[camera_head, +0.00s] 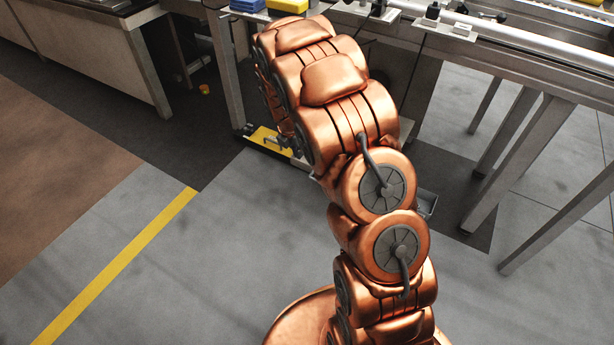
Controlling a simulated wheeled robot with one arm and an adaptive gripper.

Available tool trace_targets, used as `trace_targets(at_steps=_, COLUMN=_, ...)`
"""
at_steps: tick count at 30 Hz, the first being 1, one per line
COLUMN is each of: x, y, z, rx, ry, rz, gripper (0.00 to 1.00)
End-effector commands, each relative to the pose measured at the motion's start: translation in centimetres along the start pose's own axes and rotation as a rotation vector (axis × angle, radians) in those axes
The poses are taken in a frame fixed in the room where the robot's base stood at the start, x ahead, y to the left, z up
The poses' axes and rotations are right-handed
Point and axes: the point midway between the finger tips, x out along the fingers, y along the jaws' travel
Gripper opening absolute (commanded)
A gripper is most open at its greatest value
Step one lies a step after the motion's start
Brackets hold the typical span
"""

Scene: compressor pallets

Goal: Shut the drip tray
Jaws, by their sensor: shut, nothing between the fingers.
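A small grey metal tray corner (427,203), which looks like the drip tray, shows just right of my copper arm, low under the bench. My arm hides most of it, so I cannot tell how far open it is. My gripper is not visible; the arm rises from the bottom, bends over towards the bench and hides its own end.
A metal bench (500,50) with rails runs across the top right, its legs (505,150) standing on the grey floor. A yellow item (268,139) lies low by the left bench leg. A cabinet (95,50) stands upper left. Floor at lower left is clear.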

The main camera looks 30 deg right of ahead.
Motion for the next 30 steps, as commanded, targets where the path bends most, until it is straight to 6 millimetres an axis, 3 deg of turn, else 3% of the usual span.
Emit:
trace_targets(at_steps=1, x=2.5, y=0.4, z=-0.2, rx=-0.044, ry=0.000, rz=0.002, gripper=0.00)
trace_targets(at_steps=3, x=4.2, y=0.9, z=-0.2, rx=-0.098, ry=-0.002, rz=0.007, gripper=0.00)
trace_targets(at_steps=14, x=7.7, y=1.6, z=-0.1, rx=-0.177, ry=-0.007, rz=0.019, gripper=0.00)
trace_targets(at_steps=30, x=16.6, y=1.9, z=0.4, rx=-0.171, ry=-0.008, rz=0.020, gripper=0.00)
